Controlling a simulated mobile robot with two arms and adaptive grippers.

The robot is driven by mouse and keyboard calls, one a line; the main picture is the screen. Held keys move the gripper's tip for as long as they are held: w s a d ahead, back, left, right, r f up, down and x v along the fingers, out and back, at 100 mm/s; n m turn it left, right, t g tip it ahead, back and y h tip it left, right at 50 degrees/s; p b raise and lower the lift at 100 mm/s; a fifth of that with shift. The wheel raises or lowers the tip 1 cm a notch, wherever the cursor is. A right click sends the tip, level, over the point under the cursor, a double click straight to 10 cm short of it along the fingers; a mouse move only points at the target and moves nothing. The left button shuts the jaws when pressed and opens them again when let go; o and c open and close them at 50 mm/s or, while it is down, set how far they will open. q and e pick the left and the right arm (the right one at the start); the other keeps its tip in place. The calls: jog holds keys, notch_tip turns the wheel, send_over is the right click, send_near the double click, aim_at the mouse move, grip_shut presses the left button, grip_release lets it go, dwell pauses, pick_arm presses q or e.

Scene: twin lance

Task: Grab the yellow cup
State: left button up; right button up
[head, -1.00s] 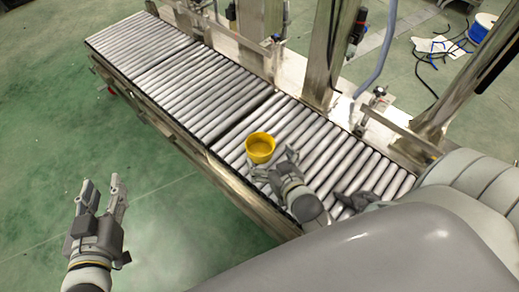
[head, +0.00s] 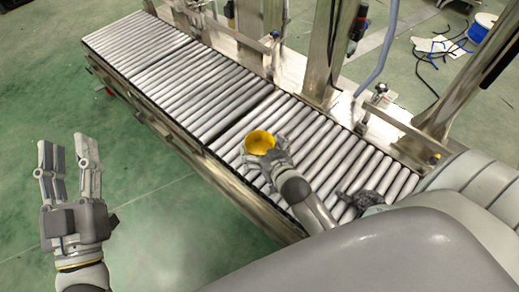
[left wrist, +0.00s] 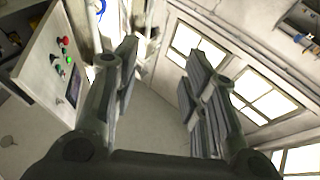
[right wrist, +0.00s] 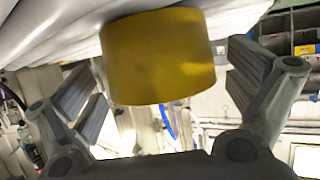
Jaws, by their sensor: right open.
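The yellow cup (head: 259,142) stands upright on the roller conveyor (head: 190,88). My right gripper (head: 263,150) is at the cup, its fingers to either side of it in the head view. In the right wrist view the cup (right wrist: 158,56) fills the upper middle, between the two spread fingers of the right gripper (right wrist: 165,85). Gaps show between the cup and the fingers, so it is open around the cup. My left gripper (head: 68,165) is raised over the green floor, open and empty. It also shows open in the left wrist view (left wrist: 160,85).
Steel posts (head: 328,50) and a metal frame stand behind the conveyor. A blue cable spool (head: 481,28) with loose cables lies on the floor at the upper right. The conveyor left of the cup is clear.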

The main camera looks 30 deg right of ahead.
jog(key=shift+b+x, duration=0.3)
jog(key=shift+x, duration=0.6)
pick_arm(q)
jog(key=r, duration=0.1)
jog(key=s+r+t, duration=0.1)
jog(key=r+t, duration=0.1)
jog(key=shift+s+h, duration=0.3)
pick_arm(e)
jog(key=c, duration=1)
jog(key=shift+c, duration=0.2)
pick_arm(q)
jog(key=shift+w, duration=0.1)
pick_arm(e)
jog(key=shift+r, duration=0.1)
